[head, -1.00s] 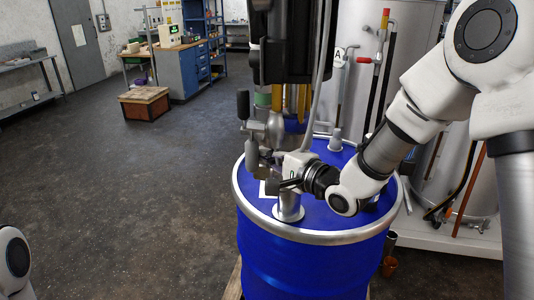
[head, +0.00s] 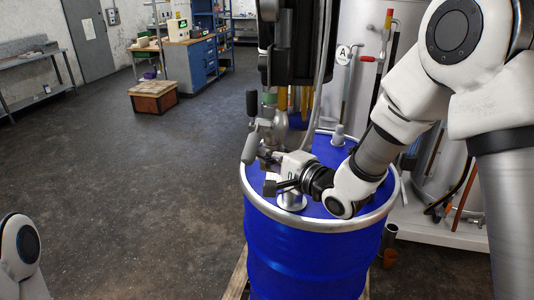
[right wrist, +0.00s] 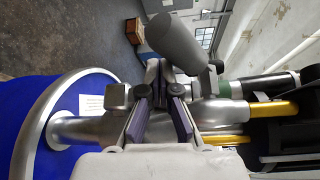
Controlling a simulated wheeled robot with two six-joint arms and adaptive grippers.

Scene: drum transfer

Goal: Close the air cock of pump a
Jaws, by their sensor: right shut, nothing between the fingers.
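A pump assembly stands on the blue drum (head: 300,250), and a tag marked A (head: 343,54) hangs on the wand behind it. A grey lever handle (head: 250,147) on the pump's left side slants down to the left; I cannot tell for sure that it is the air cock. My right gripper (head: 268,174) is shut and empty, just below and right of this handle. In the right wrist view the fingers (right wrist: 160,75) point at the grey handle (right wrist: 177,42), close to its near end; contact cannot be told. My left gripper is out of view.
A dark-gripped lever (head: 251,103) stands above the grey handle. A metal pipe (right wrist: 85,130) and a yellow-sleeved pipe (right wrist: 275,108) lie close around the fingers. A large steel tank (head: 365,30) is behind the drum.

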